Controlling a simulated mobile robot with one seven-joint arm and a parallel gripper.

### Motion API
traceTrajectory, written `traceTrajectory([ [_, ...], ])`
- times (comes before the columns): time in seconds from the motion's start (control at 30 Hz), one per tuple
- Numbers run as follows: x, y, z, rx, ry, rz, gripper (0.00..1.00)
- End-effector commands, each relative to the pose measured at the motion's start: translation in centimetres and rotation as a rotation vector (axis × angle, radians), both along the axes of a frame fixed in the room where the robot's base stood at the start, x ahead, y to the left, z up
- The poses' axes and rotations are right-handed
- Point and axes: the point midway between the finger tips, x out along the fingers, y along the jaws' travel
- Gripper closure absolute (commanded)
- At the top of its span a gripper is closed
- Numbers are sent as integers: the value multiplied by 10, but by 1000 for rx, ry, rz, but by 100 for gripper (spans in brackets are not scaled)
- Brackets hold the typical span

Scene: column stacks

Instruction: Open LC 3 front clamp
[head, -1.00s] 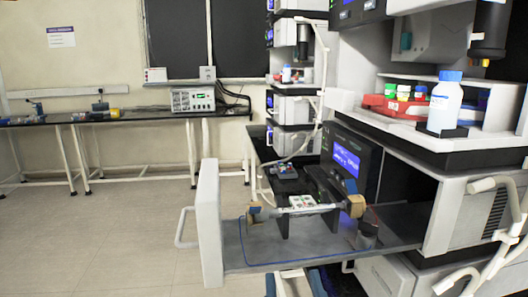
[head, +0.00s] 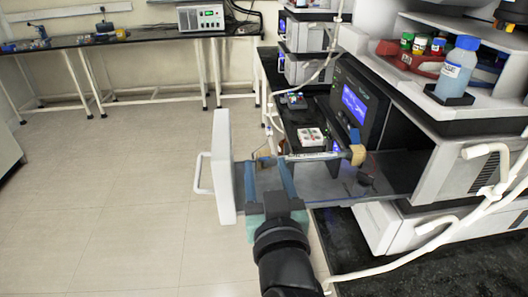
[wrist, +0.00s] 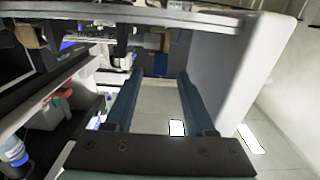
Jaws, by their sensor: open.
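The LC drawer (head: 392,172) is pulled out, with its white front panel (head: 224,165) at the left end. A pale column (head: 310,157) lies across it, with a tan end block (head: 357,154) at its right. A second tan piece (head: 262,157) shows at the column's left end, partly behind my gripper. My gripper (head: 268,168) is open, with two blue fingers pointing toward the column's left end, just right of the panel. In the wrist view my gripper (wrist: 158,75) has nothing between its fingers. I cannot make out the clamp's lever or its state.
A blue-capped bottle (head: 457,68) and small capped vials (head: 421,45) stand on the unit at right. White tubing (head: 430,248) runs in front at lower right. The panel's handle (head: 198,174) sticks out left. The floor (head: 110,190) on the left is clear.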

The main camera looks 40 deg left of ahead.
Motion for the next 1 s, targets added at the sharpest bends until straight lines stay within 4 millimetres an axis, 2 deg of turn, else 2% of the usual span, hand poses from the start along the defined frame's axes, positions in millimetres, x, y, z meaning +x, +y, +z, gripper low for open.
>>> traceTrajectory([
  [0.1,12,16,1,1,-1,2,45],
  [0.23,20,25,1,-1,-1,1,45],
  [0.63,24,29,0,1,-1,0,47],
  [0.9,24,28,0,0,0,0,95],
  [0.93,24,28,0,0,0,0,100],
  [1.0,24,28,0,0,0,0,100],
])
